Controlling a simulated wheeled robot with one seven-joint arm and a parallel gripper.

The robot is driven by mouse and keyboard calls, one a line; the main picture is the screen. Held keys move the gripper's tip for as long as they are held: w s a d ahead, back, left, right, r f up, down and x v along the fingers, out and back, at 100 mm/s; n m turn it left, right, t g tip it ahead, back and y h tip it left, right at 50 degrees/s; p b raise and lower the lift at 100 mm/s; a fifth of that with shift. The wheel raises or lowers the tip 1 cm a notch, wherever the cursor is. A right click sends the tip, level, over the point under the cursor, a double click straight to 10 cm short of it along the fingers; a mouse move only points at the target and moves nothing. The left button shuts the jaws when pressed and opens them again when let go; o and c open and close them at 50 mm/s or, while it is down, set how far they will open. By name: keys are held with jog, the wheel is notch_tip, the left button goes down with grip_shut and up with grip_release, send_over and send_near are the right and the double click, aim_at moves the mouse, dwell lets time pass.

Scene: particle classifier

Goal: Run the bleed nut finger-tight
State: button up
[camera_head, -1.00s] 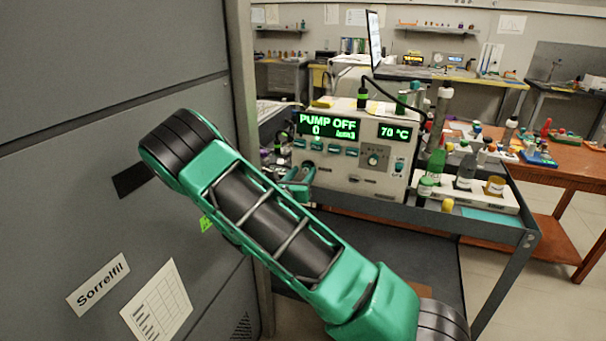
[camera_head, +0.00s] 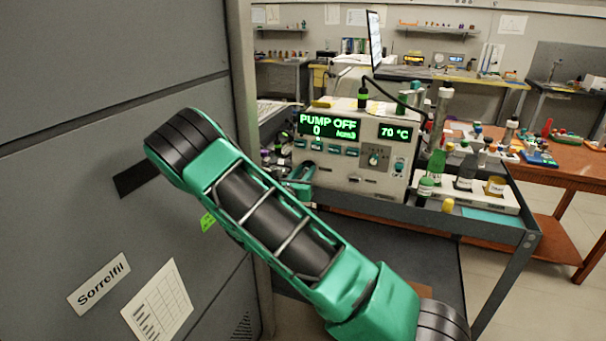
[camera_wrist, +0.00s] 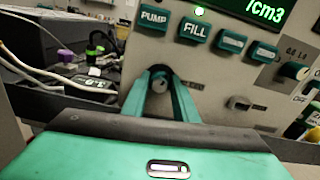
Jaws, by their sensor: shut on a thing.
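The instrument box (camera_head: 330,170) stands on a cart, its display reading PUMP OFF, 0 and 70 °C. My gripper (camera_wrist: 160,76) reaches the lower left of its front panel. In the head view my gripper (camera_head: 301,182) is small and partly behind my forearm.
PUMP and FILL buttons (camera_wrist: 194,29) sit just above the fingers. Another small fitting (camera_wrist: 241,103) is to their right. Cables and dark equipment (camera_wrist: 80,75) lie to the left. Bottles (camera_head: 425,190) stand right of the box. A grey cabinet (camera_head: 80,80) fills the left side.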

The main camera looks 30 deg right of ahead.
jog(key=m, duration=0.4)
jog(key=shift+a+f+m, duration=0.1)
jog(key=shift+a+m, duration=0.05)
jog(key=shift+m, duration=0.15)
jog(key=m, duration=0.3)
jog(key=shift+m, duration=0.3)
jog(key=m, duration=0.3)
jog(key=shift+f+m, duration=0.15)
jog(key=shift+m, duration=0.15)
jog(key=m, duration=0.4)
jog(key=shift+f, duration=0.1)
jog(key=m, duration=0.4)
jog(key=shift+s, duration=0.1)
jog(key=shift+f+m, duration=0.2)
jog(key=shift+m, duration=2.25)
jog(key=shift+f+m, duration=0.15)
jog(key=shift+m, duration=2.7)
